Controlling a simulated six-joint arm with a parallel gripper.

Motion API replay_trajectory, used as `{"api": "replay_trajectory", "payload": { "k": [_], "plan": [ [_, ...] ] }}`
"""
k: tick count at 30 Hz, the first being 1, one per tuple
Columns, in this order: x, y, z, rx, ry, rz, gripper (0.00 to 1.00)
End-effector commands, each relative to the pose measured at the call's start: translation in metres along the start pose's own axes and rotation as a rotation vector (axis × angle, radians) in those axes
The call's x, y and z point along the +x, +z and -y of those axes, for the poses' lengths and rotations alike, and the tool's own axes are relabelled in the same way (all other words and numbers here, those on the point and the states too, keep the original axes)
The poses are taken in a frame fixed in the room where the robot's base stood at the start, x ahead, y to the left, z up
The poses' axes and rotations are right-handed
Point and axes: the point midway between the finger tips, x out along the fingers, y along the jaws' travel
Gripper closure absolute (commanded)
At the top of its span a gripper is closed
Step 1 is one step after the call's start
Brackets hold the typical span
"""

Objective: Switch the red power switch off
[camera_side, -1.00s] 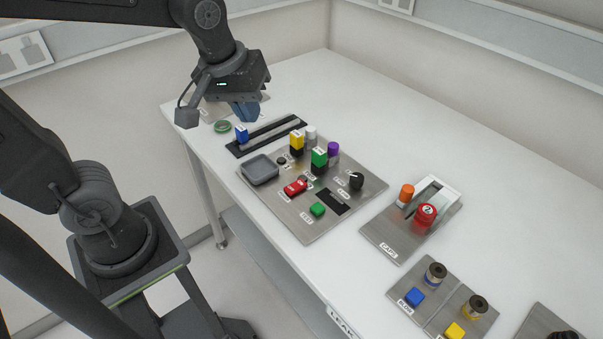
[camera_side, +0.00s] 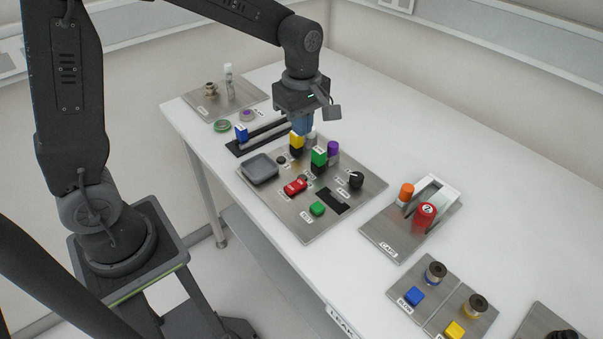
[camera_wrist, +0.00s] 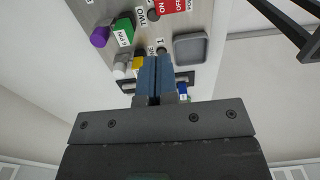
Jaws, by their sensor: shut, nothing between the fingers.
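The red power switch (camera_side: 295,186) sits near the front left of the metal control panel (camera_side: 302,225) on the table. In the wrist view the red switch (camera_wrist: 174,5) shows at the top edge, partly cut off, with ON and OFF lettering on or beside it. My gripper (camera_side: 302,128) is shut and empty, above the back of the panel near the yellow-topped block (camera_side: 297,140). In the wrist view the blue fingers (camera_wrist: 155,62) are together, well apart from the switch. The switch's exact position is too small to tell.
Around the switch are a grey tray (camera_side: 260,168), a green-topped block (camera_side: 319,156), a purple knob (camera_side: 333,149), a green button (camera_side: 317,208) and a black dial (camera_side: 356,180). A blue-handled slider (camera_side: 241,133) lies behind. The caps plate (camera_side: 392,244) stands to the right.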

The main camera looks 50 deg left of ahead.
Motion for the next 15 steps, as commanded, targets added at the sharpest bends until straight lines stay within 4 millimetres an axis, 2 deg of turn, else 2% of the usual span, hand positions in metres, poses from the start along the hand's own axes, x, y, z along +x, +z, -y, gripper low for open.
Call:
{"api": "replay_trajectory", "payload": {
  "k": [5,8,15],
  "plan": [
    [0.005,0.0,0.0,0.001,-0.001,0.0,1.0],
    [0.016,0.0,0.0,0.002,-0.003,0.0,1.0],
    [0.062,0.0,0.001,0.002,-0.006,0.0,1.0]
  ]
}}
